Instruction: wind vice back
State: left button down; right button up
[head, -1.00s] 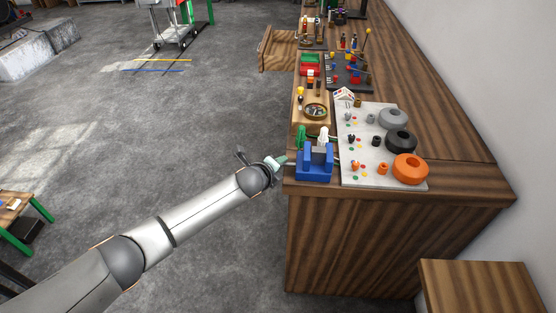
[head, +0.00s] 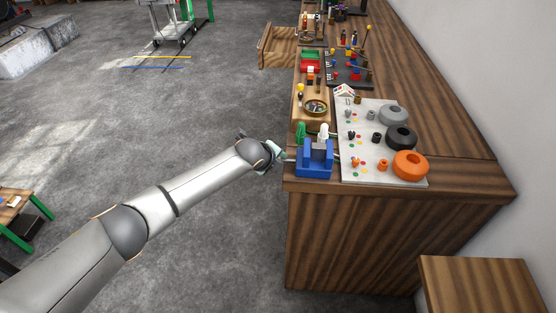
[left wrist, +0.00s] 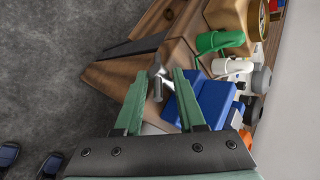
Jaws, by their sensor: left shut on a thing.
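The blue vice (head: 314,168) stands at the near left corner of the wooden bench. It also shows in the left wrist view (left wrist: 203,103), right of my fingers. A grey metal vice handle (left wrist: 158,76) sticks out from the vice toward my gripper. My left gripper (head: 277,153) is at the bench edge, just left of the vice. In the left wrist view its green fingers (left wrist: 158,86) are on either side of the handle and shut on it. In the head view my wrist hides the handle. My right gripper is in neither view.
A grey board (head: 350,172) with orange, black and grey rings lies right of the vice. A green item (head: 301,134) and a white item (head: 323,132) stand close behind the vice. Open floor (head: 225,220) lies left of the bench.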

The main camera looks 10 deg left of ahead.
pick_arm(q)
jog(key=c, duration=0.8)
grip_release()
jog(key=shift+s+a+f, duration=0.15)
jog(key=shift+s+f, duration=0.05)
jog(key=shift+f, duration=0.15)
jog(key=shift+o, duration=1)
jog(key=shift+w+r, duration=0.1)
jog(key=shift+r, duration=0.2)
jog(key=shift+s+r, duration=0.35)
jog(key=shift+r, duration=0.05)
jog(key=v, duration=1.1)
jog(key=shift+s, duration=0.15)
jog(key=shift+c, duration=0.2)
